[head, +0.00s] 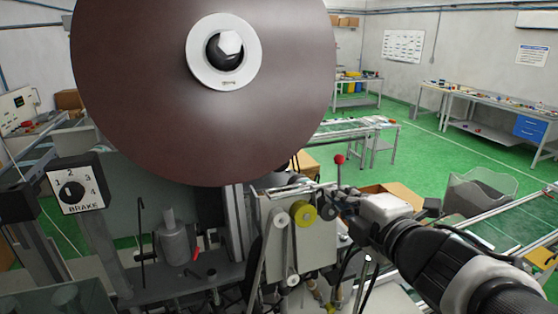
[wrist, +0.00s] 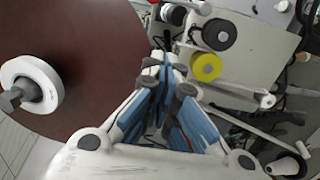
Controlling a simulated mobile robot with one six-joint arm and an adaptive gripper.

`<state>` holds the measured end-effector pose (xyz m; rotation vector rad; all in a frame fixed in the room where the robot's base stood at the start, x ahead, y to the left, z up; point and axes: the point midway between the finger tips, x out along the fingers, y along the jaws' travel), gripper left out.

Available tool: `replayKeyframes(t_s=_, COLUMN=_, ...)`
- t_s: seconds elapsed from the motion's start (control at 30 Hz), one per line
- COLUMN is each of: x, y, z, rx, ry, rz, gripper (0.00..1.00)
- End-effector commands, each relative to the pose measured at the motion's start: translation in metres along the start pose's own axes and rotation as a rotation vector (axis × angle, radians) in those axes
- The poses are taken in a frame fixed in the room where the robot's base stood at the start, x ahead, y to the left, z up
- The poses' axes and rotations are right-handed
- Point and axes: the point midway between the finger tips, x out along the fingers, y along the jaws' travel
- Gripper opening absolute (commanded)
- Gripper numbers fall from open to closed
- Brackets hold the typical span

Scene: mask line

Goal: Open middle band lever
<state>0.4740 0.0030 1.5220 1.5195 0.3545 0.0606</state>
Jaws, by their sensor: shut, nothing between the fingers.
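A lever with a red ball knob (head: 339,160) stands upright at the top of the machine's roller panel (head: 316,247) in the head view. I cannot tell whether it is the middle band lever, and no lever is clearly marked as such. My gripper (head: 333,194) is at the upper right of the panel, close to the lever's lower end; contact cannot be told. In the wrist view my gripper (wrist: 172,62) has its blue-padded fingers together and empty, beside the panel's rollers. The yellow roller (head: 303,214) also shows in the wrist view (wrist: 206,67).
A large brown reel (head: 130,90) fills the upper left, close to my gripper's left in the wrist view (wrist: 75,60). A brake dial (head: 76,188) stands at left. Workbenches (head: 490,100) stand far back, with open green floor before them.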

Motion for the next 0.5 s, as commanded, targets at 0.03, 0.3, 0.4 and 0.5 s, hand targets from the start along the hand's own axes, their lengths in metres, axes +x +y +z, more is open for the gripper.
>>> replayKeyframes(t_s=0.03, x=0.002, y=0.000, z=0.000, rx=0.001, ry=0.001, rz=-0.001, gripper=0.00)
replayKeyframes(t_s=0.3, x=0.041, y=-0.003, z=-0.001, rx=0.002, ry=0.004, rz=-0.003, gripper=0.00)
replayKeyframes(t_s=0.4, x=0.064, y=-0.002, z=-0.001, rx=0.003, ry=0.004, rz=-0.003, gripper=0.00)
replayKeyframes(t_s=0.5, x=0.085, y=-0.002, z=-0.001, rx=0.003, ry=0.003, rz=-0.004, gripper=0.00)
